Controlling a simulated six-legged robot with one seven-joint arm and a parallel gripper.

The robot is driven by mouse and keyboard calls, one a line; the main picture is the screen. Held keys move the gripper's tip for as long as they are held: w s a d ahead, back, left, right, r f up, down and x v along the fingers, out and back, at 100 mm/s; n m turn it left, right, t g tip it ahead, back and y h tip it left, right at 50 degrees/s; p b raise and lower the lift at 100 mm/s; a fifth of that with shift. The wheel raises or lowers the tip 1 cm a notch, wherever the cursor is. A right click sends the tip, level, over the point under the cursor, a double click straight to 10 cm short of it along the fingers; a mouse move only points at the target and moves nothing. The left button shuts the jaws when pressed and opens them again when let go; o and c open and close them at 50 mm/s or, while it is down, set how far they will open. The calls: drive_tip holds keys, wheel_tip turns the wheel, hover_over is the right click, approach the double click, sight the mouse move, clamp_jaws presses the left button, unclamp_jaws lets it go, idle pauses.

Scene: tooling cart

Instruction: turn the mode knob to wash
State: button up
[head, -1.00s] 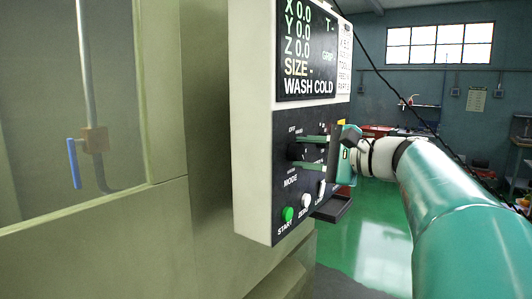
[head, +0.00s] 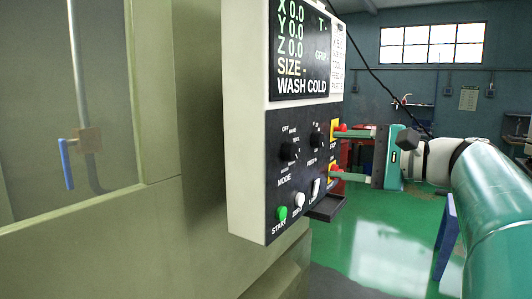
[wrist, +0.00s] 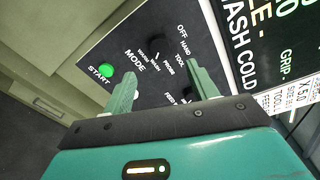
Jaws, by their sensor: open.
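The mode knob (head: 290,151) is a dark round knob on the black control panel, above the MODE label; it also shows in the wrist view (wrist: 156,43). Labels including OFF, HAND, TOOL, PROBE and WASH ring it. Its exact pointer direction is hard to make out. The display (head: 303,50) reads WASH COLD. My gripper (head: 338,152) is open and empty, to the right of the knob and apart from it. In the wrist view its two fingers (wrist: 162,78) point toward the panel, with the knob beyond their tips.
A second knob (head: 317,139) sits right of the mode knob. The green START button (head: 282,213) and a white button (head: 299,200) lie below. A dark shelf (head: 327,207) sticks out under the panel. Open green floor lies to the right.

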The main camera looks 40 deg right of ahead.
drive_tip(key=v, duration=0.4)
drive_tip(key=shift+s, duration=0.15)
idle(0.4)
drive_tip(key=w+a+f+n+g, duration=0.3)
drive_tip(key=w+a+f+g, duration=0.1)
drive_tip(key=a+f, duration=0.55)
drive_tip(key=w+a+f+n+g, duration=0.3)
drive_tip(key=a+f+n+g, duration=0.1)
drive_tip(key=a+f, duration=0.5)
drive_tip(key=s+a+f+n+g+h, duration=0.1)
drive_tip(key=s+a+f+n+h, duration=0.1)
drive_tip(key=a+f+n, duration=0.3)
drive_tip(key=s+a+f+n+g+h, duration=0.1)
drive_tip(key=s+a+f+n+h, duration=0.1)
drive_tip(key=a+f+n, duration=0.4)
wheel_tip(320, 180, down, 3)
drive_tip(key=shift+s+a+r+g+h, duration=0.15)
drive_tip(key=shift+a+g+h, duration=0.25)
drive_tip(key=shift+a+h, duration=0.45)
